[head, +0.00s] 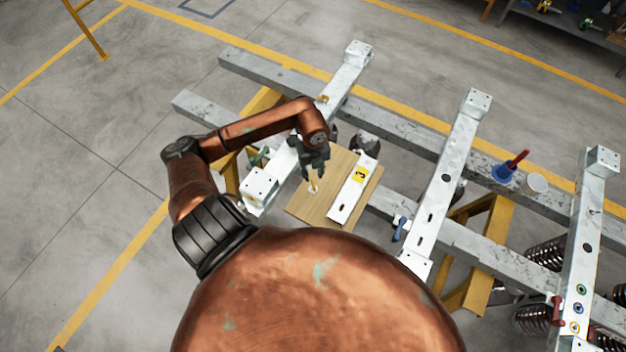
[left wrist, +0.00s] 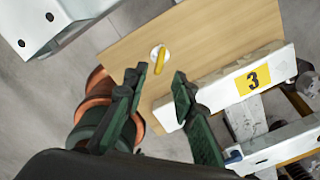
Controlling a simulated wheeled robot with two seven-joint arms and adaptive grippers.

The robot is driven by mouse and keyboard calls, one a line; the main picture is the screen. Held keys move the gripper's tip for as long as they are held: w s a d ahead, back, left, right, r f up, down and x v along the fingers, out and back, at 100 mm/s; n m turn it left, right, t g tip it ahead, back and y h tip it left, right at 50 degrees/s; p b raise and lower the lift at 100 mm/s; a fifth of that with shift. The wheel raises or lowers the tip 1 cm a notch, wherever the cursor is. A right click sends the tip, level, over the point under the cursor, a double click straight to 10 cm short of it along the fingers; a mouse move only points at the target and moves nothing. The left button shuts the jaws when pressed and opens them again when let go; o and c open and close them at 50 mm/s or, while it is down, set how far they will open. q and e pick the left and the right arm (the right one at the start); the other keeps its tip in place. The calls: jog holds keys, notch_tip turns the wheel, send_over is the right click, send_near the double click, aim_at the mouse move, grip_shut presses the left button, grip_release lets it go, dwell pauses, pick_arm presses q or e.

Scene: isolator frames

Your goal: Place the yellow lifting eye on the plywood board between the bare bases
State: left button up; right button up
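The yellow lifting eye (head: 314,182) is on the plywood board (head: 300,208), on a small white disc. In the left wrist view the lifting eye (left wrist: 160,60) sits on the board (left wrist: 215,35), just beyond my fingertips. My left gripper (head: 315,168) is above it. In the left wrist view its dark green fingers (left wrist: 160,82) are spread, with a clear gap and nothing held. The board lies between two pale steel bases, one at left (head: 345,78) and one at right (head: 455,145). My right gripper is not in view.
A white bar with a yellow "3" label (head: 350,192) lies on the board, right of the lifting eye. Grey beams (head: 400,125) on yellow supports (head: 490,225) cross under the bases.

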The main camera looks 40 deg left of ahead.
pick_arm(q)
jog(key=shift+r, duration=1.6)
